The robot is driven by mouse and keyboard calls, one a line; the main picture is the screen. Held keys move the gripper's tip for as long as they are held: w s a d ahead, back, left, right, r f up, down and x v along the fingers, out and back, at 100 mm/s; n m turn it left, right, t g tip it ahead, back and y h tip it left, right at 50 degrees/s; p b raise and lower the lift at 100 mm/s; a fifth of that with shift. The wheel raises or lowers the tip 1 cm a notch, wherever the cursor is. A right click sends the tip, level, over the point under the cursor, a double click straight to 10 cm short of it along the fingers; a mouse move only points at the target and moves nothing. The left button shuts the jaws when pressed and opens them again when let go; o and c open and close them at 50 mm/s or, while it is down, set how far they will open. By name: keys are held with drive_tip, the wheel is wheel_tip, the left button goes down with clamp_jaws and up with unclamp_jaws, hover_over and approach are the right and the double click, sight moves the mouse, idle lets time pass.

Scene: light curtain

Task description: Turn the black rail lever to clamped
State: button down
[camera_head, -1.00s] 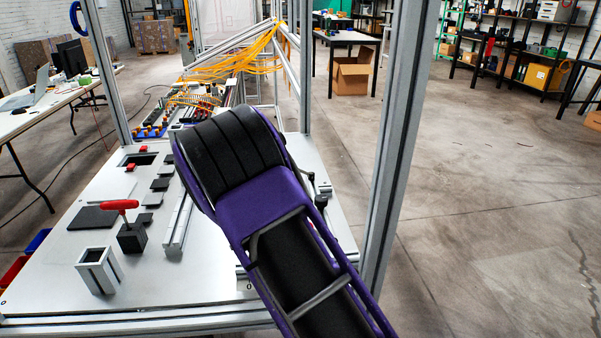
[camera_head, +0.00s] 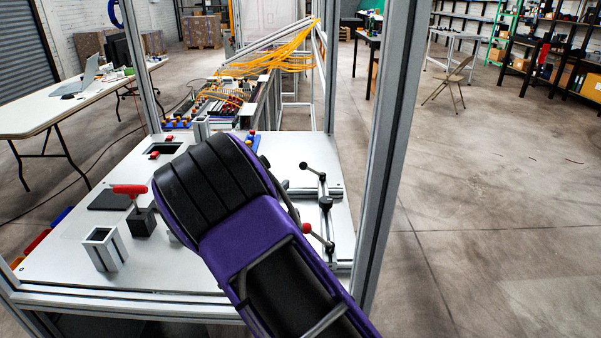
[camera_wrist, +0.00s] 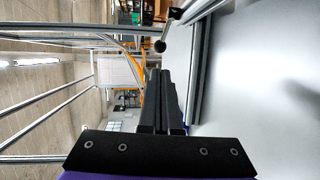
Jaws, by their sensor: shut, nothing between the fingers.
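A lever with a black ball knob (camera_head: 304,166) stands on the rail fixture at the right of the white table, its arm slanting down to the right. A black knob on a post (camera_head: 326,204) stands nearer, and a lever with a red knob (camera_head: 306,228) is nearer still. In the wrist view a dark ball knob (camera_wrist: 160,46) on a rod shows just beyond my gripper (camera_wrist: 161,72). I cannot tell which lever it belongs to. My gripper's fingers are together and empty, apart from that knob. In the head view my arm hides my gripper.
Aluminium frame posts (camera_head: 393,150) rise at the table's corners, one right of the levers. A red-handled tool in a black block (camera_head: 143,222) and a square metal tube (camera_head: 105,250) stand at the table's left. Yellow cables (camera_head: 270,65) hang behind.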

sight(302, 167)
drive_tip(key=b+x, duration=0.1)
drive_tip(key=x, duration=1)
drive_tip(key=shift+w+d+f, duration=0.15)
drive_tip(key=shift+w+d, duration=0.1)
drive_tip(key=shift+w, duration=0.3)
